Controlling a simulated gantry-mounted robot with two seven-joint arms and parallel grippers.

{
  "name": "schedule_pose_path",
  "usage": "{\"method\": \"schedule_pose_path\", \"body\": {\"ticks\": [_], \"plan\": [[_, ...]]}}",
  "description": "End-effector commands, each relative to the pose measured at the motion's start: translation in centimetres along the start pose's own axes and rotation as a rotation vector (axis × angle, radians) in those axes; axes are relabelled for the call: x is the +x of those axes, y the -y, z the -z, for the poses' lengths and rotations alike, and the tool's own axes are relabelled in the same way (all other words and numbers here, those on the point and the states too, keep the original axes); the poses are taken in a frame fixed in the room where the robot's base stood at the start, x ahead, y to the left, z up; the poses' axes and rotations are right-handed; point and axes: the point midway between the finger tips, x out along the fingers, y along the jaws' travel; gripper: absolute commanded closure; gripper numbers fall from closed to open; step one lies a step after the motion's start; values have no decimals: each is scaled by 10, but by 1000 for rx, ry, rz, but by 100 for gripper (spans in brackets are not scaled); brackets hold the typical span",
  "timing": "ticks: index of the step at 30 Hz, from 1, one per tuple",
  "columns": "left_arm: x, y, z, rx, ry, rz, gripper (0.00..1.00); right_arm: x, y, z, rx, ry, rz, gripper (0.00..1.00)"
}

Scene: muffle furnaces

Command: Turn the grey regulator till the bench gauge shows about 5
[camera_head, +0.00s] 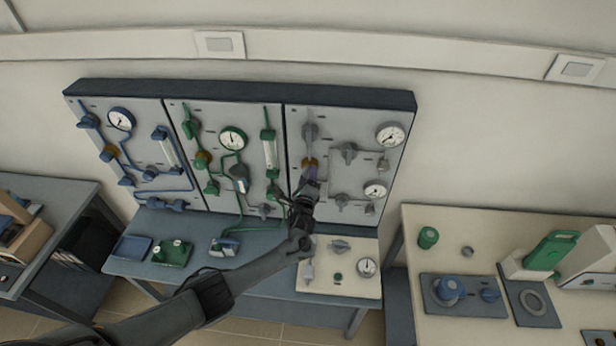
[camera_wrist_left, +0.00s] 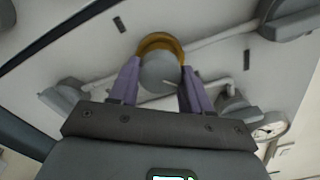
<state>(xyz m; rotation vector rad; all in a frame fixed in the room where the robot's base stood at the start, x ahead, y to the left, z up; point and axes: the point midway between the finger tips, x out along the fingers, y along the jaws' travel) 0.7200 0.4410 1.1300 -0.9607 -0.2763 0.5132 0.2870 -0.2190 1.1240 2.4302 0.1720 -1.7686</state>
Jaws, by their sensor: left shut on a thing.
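The grey regulator (camera_head: 309,162) is a round grey knob on a brass collar on the right-hand wall panel. It also shows in the left wrist view (camera_wrist_left: 160,70). My left gripper (camera_head: 311,177) reaches up to it from below, its purple fingers (camera_wrist_left: 157,85) on either side of the knob, shut on it. In the head view the gripper partly hides the knob. A small white-faced gauge (camera_head: 366,266) lies on the pale board on the bench under this panel; its reading is too small to tell. My right gripper is not in view.
The same panel carries an upper gauge (camera_head: 389,135), a lower gauge (camera_head: 375,190) and several grey valves, one (camera_head: 347,152) just right of the regulator. Blue and green panels stand to the left. A pale table (camera_head: 420,225) with equipment stands at right.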

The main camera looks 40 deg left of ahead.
Motion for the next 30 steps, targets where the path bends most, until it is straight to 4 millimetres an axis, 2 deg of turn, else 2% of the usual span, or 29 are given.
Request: {"method": "schedule_pose_path", "body": {"ticks": [12,13,18,30], "plan": [[0,0,0,6,1,1,82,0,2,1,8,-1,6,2],[0,0,0,6,1,1,51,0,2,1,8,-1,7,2],[0,0,0,6,0,0,26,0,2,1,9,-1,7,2],[-5,0,0,7,-1,0,26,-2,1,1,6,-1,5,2]]}}
